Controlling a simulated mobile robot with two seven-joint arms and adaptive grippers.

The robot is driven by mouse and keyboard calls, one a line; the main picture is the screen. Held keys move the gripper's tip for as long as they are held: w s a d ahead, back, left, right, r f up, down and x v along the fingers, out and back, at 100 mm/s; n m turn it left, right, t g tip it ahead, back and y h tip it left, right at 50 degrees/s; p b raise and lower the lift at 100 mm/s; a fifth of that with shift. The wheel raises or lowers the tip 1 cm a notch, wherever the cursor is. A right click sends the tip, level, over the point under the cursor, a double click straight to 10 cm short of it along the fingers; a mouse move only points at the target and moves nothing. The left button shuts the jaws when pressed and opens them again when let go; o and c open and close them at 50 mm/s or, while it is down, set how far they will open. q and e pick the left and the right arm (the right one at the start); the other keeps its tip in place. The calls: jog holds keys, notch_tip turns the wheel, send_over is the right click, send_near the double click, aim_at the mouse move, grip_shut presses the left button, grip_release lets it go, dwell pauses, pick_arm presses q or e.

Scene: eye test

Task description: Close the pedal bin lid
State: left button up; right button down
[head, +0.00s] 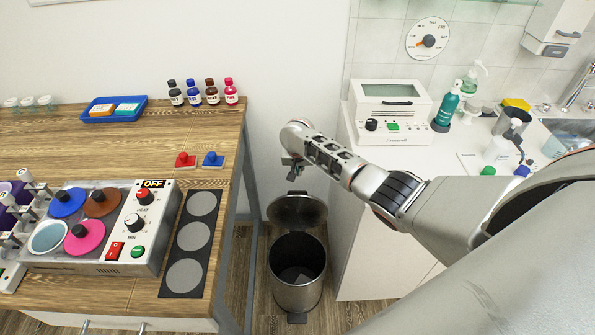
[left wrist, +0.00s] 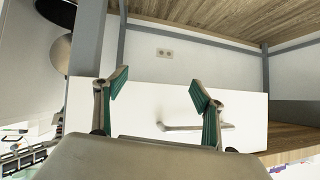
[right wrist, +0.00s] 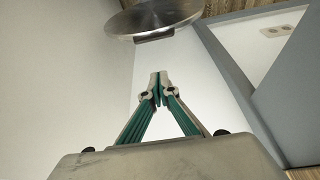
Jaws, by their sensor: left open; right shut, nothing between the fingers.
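The pedal bin (head: 297,280) is a steel cylinder standing on the floor between the wooden table and the white cabinet. Its round lid (head: 297,209) is raised at the back of the bin, and the dark inside shows. The lid also shows at the top of the right wrist view (right wrist: 155,18). My right gripper (head: 293,170) is above the lid and apart from it; in the right wrist view its fingertips (right wrist: 158,78) meet with nothing between them. My left gripper (left wrist: 158,86) is open and empty in the left wrist view, with a drawer front behind it; the head view does not show it.
The wooden table (head: 140,285) on the left carries a control box (head: 125,265) and several small bottles. The white cabinet (head: 370,240) on the right carries a white appliance (head: 390,110). Their sides bound the narrow gap around the bin.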

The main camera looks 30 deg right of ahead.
notch_tip(320, 180, down, 5)
jog(key=shift+b, duration=0.75)
jog(key=shift+s+a+f+p, duration=0.1)
jog(key=shift+s+a+p, duration=0.1)
jog(key=shift+s, duration=0.25)
jog(key=shift+s+a+f+p, duration=0.1)
jog(key=shift+s+a+p, duration=0.1)
jog(key=shift+s, duration=0.25)
